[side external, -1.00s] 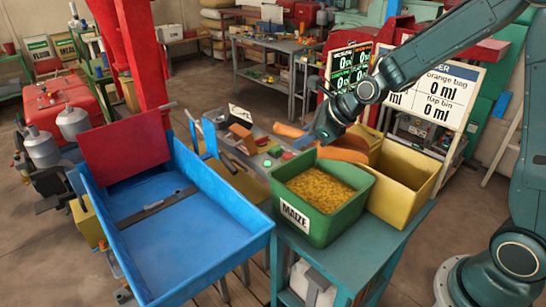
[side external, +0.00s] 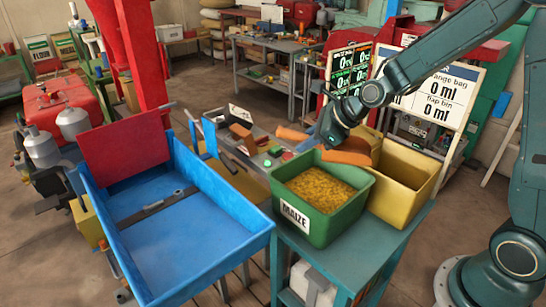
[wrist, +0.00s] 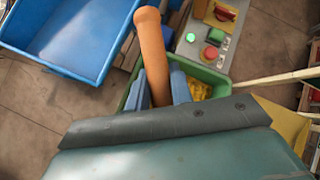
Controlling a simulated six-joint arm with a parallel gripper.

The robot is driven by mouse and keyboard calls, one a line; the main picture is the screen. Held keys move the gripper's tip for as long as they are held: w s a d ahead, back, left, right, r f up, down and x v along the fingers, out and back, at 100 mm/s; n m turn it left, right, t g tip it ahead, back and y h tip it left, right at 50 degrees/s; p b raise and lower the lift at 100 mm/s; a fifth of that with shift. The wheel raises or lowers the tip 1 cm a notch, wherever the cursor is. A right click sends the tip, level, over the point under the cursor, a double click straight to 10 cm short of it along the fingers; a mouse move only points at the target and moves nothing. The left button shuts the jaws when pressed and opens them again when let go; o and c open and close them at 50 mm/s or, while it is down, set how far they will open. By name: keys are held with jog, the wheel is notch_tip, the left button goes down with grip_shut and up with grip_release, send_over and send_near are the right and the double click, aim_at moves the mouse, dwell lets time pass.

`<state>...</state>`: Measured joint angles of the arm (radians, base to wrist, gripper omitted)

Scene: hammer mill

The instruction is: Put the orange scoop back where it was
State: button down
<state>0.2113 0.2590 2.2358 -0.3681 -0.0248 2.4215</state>
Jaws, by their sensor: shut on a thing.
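The orange scoop (side external: 348,157) is in my gripper (side external: 326,143), held behind the green maize bin (side external: 317,231). In the side view its handle points left and its wider part is to the right, partly hidden by the gripper. In the wrist view the orange handle (wrist: 153,52) stands out between the blue fingers (wrist: 160,90) of my gripper, which are shut on it. The green bin also shows below the fingers in the wrist view (wrist: 222,82), with a little yellow maize. I cannot tell whether the scoop touches anything beneath it.
A yellow bin (side external: 405,182) stands right of the green bin on the teal stand (side external: 352,262). A blue tray (side external: 180,262) is to the left. A control panel (side external: 272,158) with buttons lies near the handle. A display board (side external: 437,95) stands behind.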

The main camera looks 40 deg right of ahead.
aim_at(344, 160)
jog(key=s+f+n+y, duration=0.1)
jog(key=s, duration=0.1)
jog(key=s+f+n+g+y, duration=0.1)
jog(key=s, duration=0.2)
jog(key=s+f+n, duration=0.1)
jog(key=s+n, duration=0.1)
jog(key=s, duration=0.1)
jog(key=shift+d+f+y, duration=0.2)
jog(key=shift+f+y, duration=0.2)
jog(key=s+a+n+g+y, duration=0.3)
jog(key=s+n+g, duration=0.2)
jog(key=s, duration=0.6)
jog(key=shift+r+n, duration=0.4)
jog(key=shift+n, duration=0.7)
jog(key=shift+s+f, duration=0.1)
jog(key=shift+f, duration=7.8)
jog(key=shift+f, duration=0.1)
jog(key=shift+f, duration=1.85)
jog(key=c, duration=1.2)
grip_release()
jog(key=shift+c, duration=0.2)
